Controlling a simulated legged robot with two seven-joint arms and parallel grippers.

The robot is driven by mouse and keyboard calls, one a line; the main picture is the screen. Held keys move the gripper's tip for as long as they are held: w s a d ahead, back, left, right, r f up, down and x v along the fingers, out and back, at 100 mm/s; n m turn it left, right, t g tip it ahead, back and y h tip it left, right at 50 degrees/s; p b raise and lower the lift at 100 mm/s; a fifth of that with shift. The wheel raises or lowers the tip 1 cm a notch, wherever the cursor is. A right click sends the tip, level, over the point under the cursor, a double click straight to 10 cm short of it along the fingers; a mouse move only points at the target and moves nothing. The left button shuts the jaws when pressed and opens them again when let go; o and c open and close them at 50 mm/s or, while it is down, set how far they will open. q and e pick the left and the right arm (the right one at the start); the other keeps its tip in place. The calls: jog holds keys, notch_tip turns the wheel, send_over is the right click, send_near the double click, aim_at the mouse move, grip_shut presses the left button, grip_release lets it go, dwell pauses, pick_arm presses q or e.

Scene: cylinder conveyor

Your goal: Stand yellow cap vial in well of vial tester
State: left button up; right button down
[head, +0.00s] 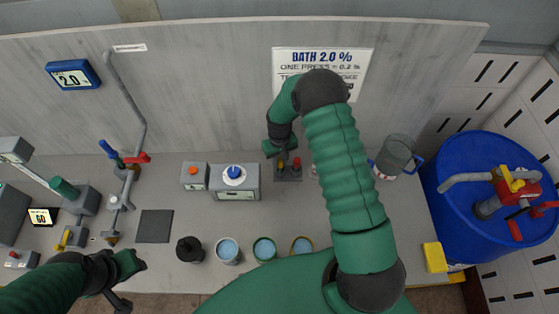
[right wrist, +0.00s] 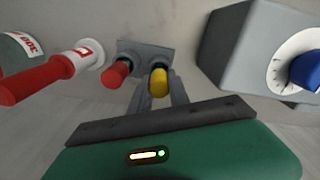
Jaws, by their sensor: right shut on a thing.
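The yellow cap vial (right wrist: 159,82) stands in a small grey stand beside a red cap vial (right wrist: 116,73) in the right wrist view. My right gripper (right wrist: 160,95) is shut on the yellow cap vial, a finger on each side below the cap. In the head view the yellow cap (head: 281,164) shows small, just under my right gripper (head: 273,148), with the red cap (head: 297,162) to its right. My left gripper (head: 123,283) is low at the left over the front edge, its jaw opening unclear. I cannot tell for certain which device is the vial tester.
A grey box with a blue knob (head: 250,184) stands close left of the stand. A red-and-white handled thing (right wrist: 62,66) is close on its other side. A jug (head: 394,157) and blue barrel (head: 460,221) are right. Several pots (head: 228,250) line the front.

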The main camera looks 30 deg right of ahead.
jog(key=shift+r+p, duration=1.85)
jog(key=shift+r, duration=1.1)
jog(key=shift+s+r, duration=0.1)
